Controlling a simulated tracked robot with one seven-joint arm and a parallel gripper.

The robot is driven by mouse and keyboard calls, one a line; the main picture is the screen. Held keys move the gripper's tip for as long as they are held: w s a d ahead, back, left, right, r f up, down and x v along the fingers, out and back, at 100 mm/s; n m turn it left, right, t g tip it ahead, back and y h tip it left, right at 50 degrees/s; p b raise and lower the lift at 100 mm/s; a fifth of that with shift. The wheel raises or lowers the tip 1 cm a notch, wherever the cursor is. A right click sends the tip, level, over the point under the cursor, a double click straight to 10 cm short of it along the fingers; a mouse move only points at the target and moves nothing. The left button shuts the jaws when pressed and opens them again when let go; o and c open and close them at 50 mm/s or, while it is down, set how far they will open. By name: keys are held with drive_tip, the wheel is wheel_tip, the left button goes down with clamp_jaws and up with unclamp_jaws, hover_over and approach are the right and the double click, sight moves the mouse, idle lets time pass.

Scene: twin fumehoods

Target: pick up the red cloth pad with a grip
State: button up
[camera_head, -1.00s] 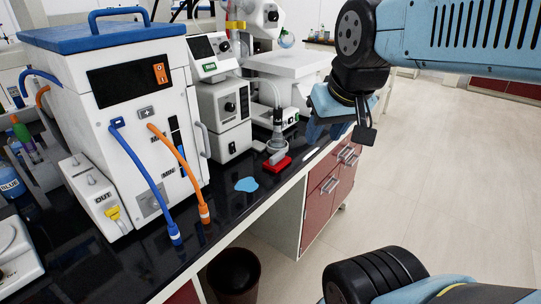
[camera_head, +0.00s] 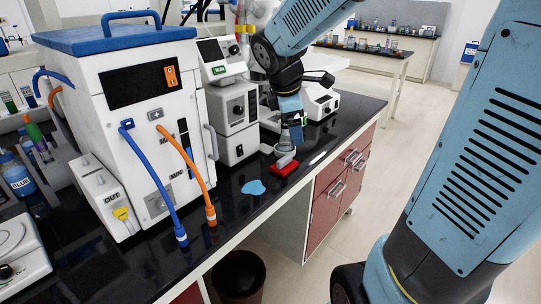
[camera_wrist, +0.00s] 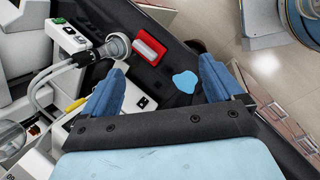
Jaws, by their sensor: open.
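The red cloth pad (camera_head: 285,169) lies on the black bench top near its front edge; a pale grip shows on its top. In the wrist view the pad (camera_wrist: 151,51) is ahead of the fingertips, a little left of the middle between them. My gripper (camera_head: 291,132) hangs above and behind the pad in the head view, apart from it. In the wrist view my gripper (camera_wrist: 163,68) has its two blue fingers wide apart with nothing between them.
A round glass vessel (camera_wrist: 118,46) stands close beside the pad. A blue spill (camera_head: 253,187) lies on the bench left of the pad. A large white box instrument (camera_head: 130,110) with blue and orange hoses stands further left. Bare bench top lies right of the pad.

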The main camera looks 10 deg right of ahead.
sight(284, 158)
drive_tip(key=w+a+f+n, duration=0.3)
drive_tip(key=w+f+n, duration=0.4)
drive_tip(key=w+n, duration=0.2)
drive_tip(key=shift+g, duration=0.4)
drive_tip(key=x, duration=0.8)
drive_tip(key=shift+d, duration=0.4)
drive_tip(key=shift+d+x, duration=0.1)
drive_tip(key=shift+x, duration=1.2)
drive_tip(key=shift+d+x, duration=0.15)
drive_tip(key=shift+x, duration=1.15)
drive_tip(key=shift+r, duration=0.1)
drive_tip(key=c, duration=1.1)
drive_tip(key=shift+r+h, duration=0.1)
drive_tip(key=shift+h, duration=0.2)
drive_tip(key=shift+c, duration=0.2)
